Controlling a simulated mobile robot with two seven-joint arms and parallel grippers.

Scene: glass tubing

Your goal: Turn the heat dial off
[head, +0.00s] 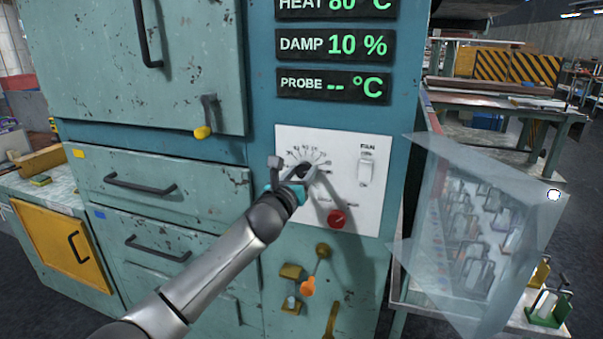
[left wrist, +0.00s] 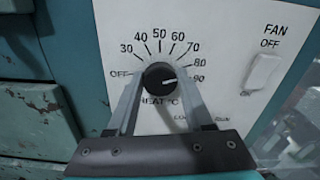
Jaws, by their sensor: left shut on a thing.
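The heat dial is a round black knob (left wrist: 161,77) with a white pointer line, on a white panel (head: 360,200). In the left wrist view its scale runs from OFF at the left over the top to 90 at the right. The pointer faces right, near the 80 and 90 marks. My left gripper (head: 288,172) is at the dial in the head view. In the left wrist view its two fingers (left wrist: 160,88) are shut on the knob from both sides. The display (head: 335,5) reads HEAT 80 °C. My right gripper is not in view.
A white FAN switch (head: 366,173) is right of the dial, and a red knob (head: 337,218) is below it. A yellow-tipped lever (head: 202,132) is at the upper left. A clear panel (head: 480,210) stands to the right.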

